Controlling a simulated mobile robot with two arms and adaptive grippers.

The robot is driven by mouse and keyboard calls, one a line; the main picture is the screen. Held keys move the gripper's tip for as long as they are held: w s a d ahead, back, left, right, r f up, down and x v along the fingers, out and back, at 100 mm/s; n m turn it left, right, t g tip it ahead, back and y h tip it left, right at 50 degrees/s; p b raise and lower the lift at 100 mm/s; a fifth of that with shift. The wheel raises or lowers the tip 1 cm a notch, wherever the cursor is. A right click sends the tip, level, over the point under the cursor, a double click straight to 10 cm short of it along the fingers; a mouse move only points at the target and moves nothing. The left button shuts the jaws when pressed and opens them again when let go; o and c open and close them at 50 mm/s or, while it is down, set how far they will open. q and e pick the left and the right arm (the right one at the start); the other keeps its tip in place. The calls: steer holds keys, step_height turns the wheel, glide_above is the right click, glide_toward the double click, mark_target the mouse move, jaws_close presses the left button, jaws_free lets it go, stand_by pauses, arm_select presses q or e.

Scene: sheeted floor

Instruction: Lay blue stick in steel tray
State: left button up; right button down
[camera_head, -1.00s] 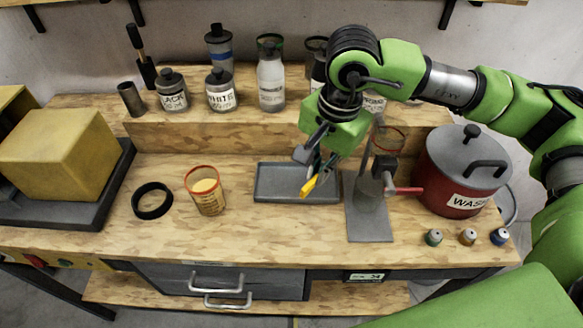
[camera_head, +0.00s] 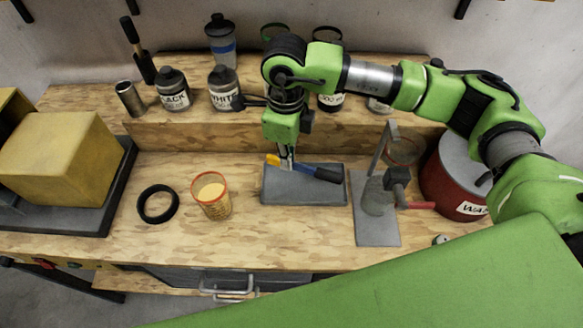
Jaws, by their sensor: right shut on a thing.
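The blue stick (camera_head: 304,168) has a yellow end at its left and a dark end at its right. It lies nearly level, slanting slightly down to the right. My right gripper (camera_head: 288,163) is shut on it nearer the yellow end, pointing down. The steel tray (camera_head: 302,193) is a shallow grey rectangle on the bench. The stick is over the back part of the tray; I cannot tell whether it touches the tray. My left gripper is not in view.
An orange-rimmed cup (camera_head: 211,197) and a black ring (camera_head: 158,203) stand left of the tray. A grey stand (camera_head: 377,230) and a red pot (camera_head: 452,185) are to its right.

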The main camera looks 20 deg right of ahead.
mark_target(288, 180)
steer(key=shift+f, duration=0.8)
step_height(288, 180, down, 3)
steer(key=shift+p, duration=0.75)
steer(key=shift+f, duration=0.4)
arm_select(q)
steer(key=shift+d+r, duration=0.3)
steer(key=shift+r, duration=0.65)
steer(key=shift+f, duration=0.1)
arm_select(e)
steer(key=shift+f, duration=0.1)
steer(key=shift+f+b, duration=0.15)
steer(key=shift+b, duration=0.15)
steer(key=c, duration=2.2)
jaws_free()
steer(key=shift+c, duration=0.2)
steer(key=shift+r, duration=0.2)
